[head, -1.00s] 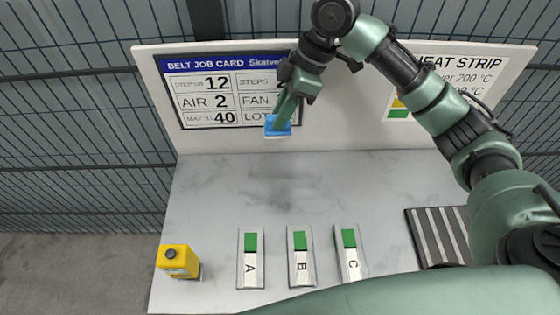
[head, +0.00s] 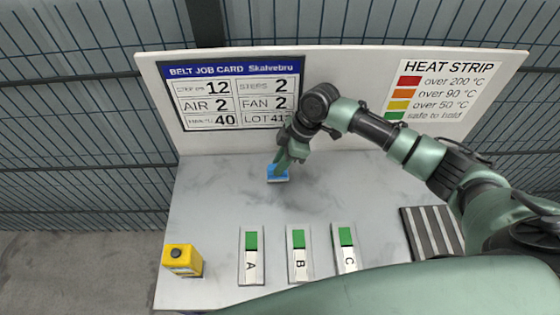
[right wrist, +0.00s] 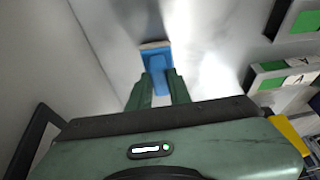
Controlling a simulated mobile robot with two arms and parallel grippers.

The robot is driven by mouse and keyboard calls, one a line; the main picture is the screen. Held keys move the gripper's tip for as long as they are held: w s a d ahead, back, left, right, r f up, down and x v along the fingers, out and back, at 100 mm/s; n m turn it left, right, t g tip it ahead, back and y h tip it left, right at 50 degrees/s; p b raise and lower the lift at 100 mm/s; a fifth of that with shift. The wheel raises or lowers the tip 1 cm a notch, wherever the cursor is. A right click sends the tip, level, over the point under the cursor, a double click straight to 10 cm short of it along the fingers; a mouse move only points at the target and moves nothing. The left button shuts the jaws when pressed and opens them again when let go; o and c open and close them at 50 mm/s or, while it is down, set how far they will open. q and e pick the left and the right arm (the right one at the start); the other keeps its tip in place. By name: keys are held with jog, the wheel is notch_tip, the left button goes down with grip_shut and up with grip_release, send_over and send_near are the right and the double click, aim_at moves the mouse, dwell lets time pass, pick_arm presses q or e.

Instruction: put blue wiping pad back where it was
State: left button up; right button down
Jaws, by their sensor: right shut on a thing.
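The blue wiping pad (head: 278,174) has a blue top and a pale underside. In the head view it is at the back of the grey table, left of the middle, below the job card. My right gripper (head: 281,165) is shut on its top and points down. In the right wrist view the pad (right wrist: 157,72) sits between the two green fingers (right wrist: 158,88). I cannot tell for sure whether its underside touches the table. My left gripper is not in view.
Strips A (head: 251,262), B (head: 299,262) and C (head: 347,258) lie along the front of the table (head: 210,195). A yellow button box (head: 182,259) stands front left, a striped dark plate (head: 432,233) at right. A white board (head: 345,80) rises behind.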

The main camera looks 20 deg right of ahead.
jog(key=shift+f, duration=0.15)
jog(key=shift+f, duration=0.1)
jog(key=c, duration=1.3)
grip_release()
jog(key=b+v, duration=0.2)
jog(key=v, duration=1)
